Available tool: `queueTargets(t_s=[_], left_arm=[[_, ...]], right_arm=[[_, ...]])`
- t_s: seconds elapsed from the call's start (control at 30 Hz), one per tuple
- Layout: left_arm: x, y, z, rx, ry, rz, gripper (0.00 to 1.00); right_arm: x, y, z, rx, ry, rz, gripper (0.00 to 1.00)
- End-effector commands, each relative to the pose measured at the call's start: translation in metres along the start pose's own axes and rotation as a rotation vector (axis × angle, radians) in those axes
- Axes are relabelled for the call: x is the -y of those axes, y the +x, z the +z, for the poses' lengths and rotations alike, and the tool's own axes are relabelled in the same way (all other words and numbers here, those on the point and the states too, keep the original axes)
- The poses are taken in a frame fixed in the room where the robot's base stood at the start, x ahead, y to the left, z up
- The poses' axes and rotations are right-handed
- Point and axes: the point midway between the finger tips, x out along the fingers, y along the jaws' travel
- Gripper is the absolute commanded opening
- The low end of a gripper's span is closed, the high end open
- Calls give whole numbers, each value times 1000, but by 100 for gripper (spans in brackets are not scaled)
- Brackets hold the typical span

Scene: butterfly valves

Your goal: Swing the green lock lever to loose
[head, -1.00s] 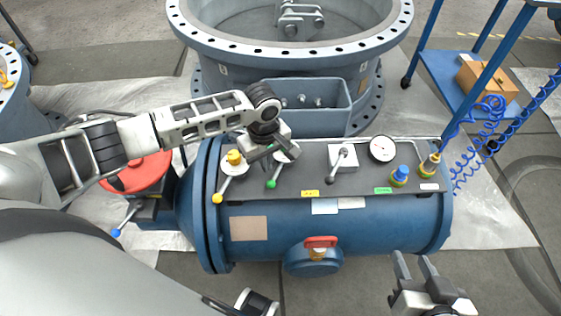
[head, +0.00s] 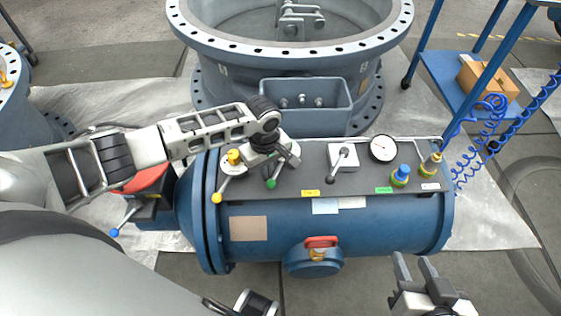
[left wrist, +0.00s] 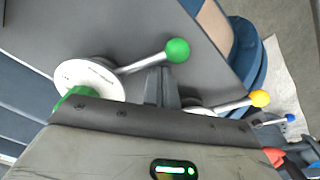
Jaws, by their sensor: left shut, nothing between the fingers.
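The green lock lever has a round green knob (head: 271,183) on a thin metal rod, pointing toward the front of the dark panel. In the left wrist view, its green knob (left wrist: 177,50) and rod run out from a white disc (left wrist: 90,82). My left gripper (left wrist: 162,84) is shut and empty, its fingertips beside the rod, close to the knob. I cannot tell whether they touch it. In the head view, my left gripper (head: 290,158) covers the lever's pivot. My right gripper (head: 414,262) is open and empty at the front right, away from the panel.
A yellow-knobbed lever (head: 217,197) stands just left of the green one. A red-handled valve (head: 321,242) is on the blue tank's front (head: 385,222).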

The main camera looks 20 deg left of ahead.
Motion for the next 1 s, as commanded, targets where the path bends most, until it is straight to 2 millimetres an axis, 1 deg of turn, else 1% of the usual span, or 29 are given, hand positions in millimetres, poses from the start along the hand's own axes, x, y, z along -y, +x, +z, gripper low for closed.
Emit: queueTargets(t_s=[0.03, 0.37, 0.73, 1.0], left_arm=[[1, 3, 0, 0, 0, 0, 0], [1, 4, 2, 0, 0, -1, 0], [-4, 5, 18, 10, 3, -1, 0], [-4, 7, 20, 12, 5, -2, 0]], right_arm=[[0, 0, 1, 0, 0, 0, 36], [0, 0, 0, 1, 0, 0, 36], [2, -6, -9, 3, 0, 0, 36], [2, -5, -8, 3, 1, 0, 36]])
